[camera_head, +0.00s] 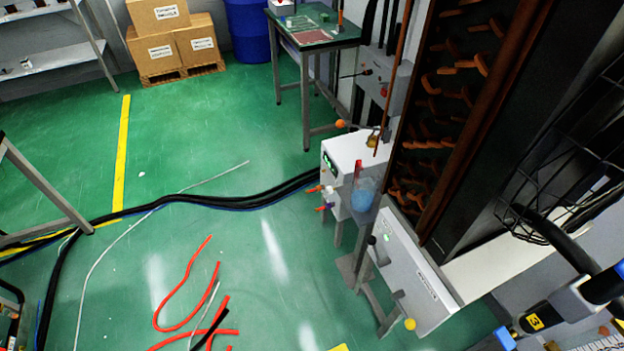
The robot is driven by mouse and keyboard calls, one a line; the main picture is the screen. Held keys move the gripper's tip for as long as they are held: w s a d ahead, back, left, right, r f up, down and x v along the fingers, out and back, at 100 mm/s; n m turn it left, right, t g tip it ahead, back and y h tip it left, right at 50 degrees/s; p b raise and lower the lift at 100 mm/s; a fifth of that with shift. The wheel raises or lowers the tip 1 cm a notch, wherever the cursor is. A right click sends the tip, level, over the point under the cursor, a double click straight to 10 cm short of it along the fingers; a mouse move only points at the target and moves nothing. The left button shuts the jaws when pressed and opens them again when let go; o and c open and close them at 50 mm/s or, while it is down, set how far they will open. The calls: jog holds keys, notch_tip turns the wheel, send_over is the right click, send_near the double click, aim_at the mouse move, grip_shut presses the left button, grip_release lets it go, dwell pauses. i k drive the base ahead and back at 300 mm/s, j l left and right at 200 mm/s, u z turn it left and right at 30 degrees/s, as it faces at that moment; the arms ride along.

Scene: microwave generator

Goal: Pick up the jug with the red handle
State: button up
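The jug (364,196) has a clear bluish body and an upright red handle (357,171) on its left side. It stands at the middle right, at the right end of a white machine box and just above a sloped white panel. Its base is partly hidden, so I cannot tell exactly what it rests on. My gripper is not in view. Part of my arm, with blue and black joints, shows at the bottom right, well apart from the jug.
A white machine box (350,150) with small knobs stands left of the jug. A sloped white panel (412,270) with levers is below it. A tall dark rack (445,110) rises to the right. Black cables (230,202) and red hoses (185,300) lie on the green floor.

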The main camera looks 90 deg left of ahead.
aim_at(365, 178)
jog(key=u, duration=2.55)
jog(key=i+j+z, duration=0.4)
jog(key=j, duration=0.2)
jog(key=j+z, duration=0.2)
jog(key=i+j+z, duration=0.2)
jog(key=j, duration=0.3)
jog(key=j+z, duration=0.2)
jog(key=j, duration=0.15)
jog(key=i, duration=0.55)
